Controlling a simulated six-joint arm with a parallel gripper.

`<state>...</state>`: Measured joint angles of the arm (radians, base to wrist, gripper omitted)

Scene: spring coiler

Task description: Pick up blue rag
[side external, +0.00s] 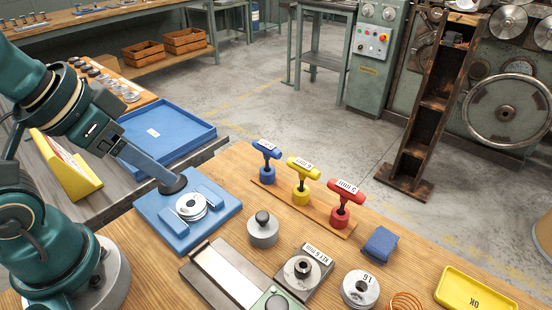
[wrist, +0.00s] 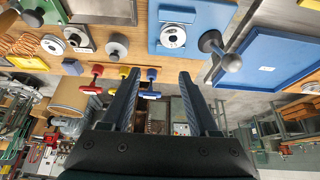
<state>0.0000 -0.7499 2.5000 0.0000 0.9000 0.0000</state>
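The blue rag (side external: 381,245) is a small folded block on the wooden bench, right of the red T-handled tool. It also shows small at the left in the wrist view (wrist: 72,67). My gripper (side external: 166,174) is at the left in the side view, over the back of the blue fixture, well away from the rag. In the wrist view its two long fingers (wrist: 157,84) are wide apart with nothing between them. The near finger hides part of the fixture's dark knob base in the side view.
Blue, yellow and red T-handled tools (side external: 302,182) stand upright between my gripper and the rag. The blue fixture (side external: 150,212) holds metal rings. Weights, a gauge block and a copper coil (side external: 405,302) lie in front. A yellow tray (side external: 470,290) is at right.

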